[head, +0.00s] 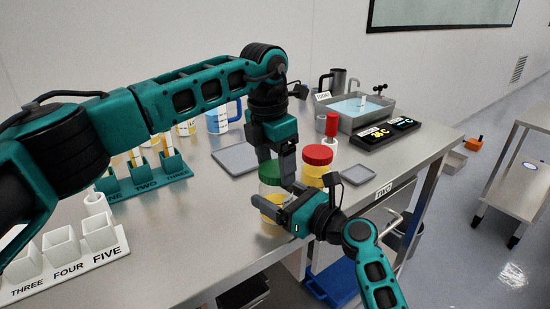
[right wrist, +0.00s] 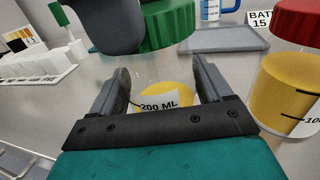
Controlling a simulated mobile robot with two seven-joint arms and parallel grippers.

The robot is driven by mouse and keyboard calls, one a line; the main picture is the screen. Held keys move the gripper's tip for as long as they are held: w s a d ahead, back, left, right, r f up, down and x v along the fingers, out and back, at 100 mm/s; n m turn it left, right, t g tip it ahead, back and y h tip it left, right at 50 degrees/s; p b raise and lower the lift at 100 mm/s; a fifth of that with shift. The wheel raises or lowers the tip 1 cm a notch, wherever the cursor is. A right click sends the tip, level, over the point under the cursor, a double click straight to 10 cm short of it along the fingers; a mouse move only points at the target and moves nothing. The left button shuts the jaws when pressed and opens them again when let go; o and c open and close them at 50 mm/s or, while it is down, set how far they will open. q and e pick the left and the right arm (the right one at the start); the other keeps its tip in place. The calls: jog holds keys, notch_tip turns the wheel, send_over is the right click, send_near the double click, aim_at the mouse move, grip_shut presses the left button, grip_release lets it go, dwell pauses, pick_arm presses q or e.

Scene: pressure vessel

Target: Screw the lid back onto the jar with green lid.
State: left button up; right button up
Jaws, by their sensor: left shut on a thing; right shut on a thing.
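The jar with yellow contents (head: 268,190) stands near the table's front edge; its "200 ML" label shows in the right wrist view (right wrist: 165,97). The green lid (head: 268,173) is at the jar's top and also shows in the right wrist view (right wrist: 172,28). I cannot tell whether it is seated or threaded. My left gripper (head: 284,168) comes from above and is shut on the lid, partly hiding it. My right gripper (head: 274,208) comes from the front right and is shut around the jar's body, with one finger on each side (right wrist: 160,88).
A red-lidded yellow jar (head: 316,166) stands close on the right. A grey tray (head: 238,158) lies behind, and a small dark tray (head: 358,175) lies right. Racks with cups (head: 75,250) and tubes (head: 150,183) are left. A sink (head: 355,108) is at the back.

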pick_arm(q)
jog(key=shift+f, duration=0.5)
dwell(0.4)
jog(key=shift+f, duration=0.1)
pick_arm(e)
grip_shut()
pick_arm(q)
jog(key=m, duration=0.6)
jog(key=shift+w+m+g, duration=0.15)
jog(key=shift+m+g, duration=0.25)
jog(key=m, duration=0.4)
jog(key=shift+m+g, duration=0.3)
jog(key=shift+m, duration=0.1)
jog(key=m, duration=0.9)
jog(key=shift+w+d+m+g+y, duration=0.1)
jog(key=shift+m+g+y, duration=0.2)
jog(key=shift+g+y, duration=0.1)
jog(key=m, duration=0.6)
jog(key=shift+y, duration=0.3)
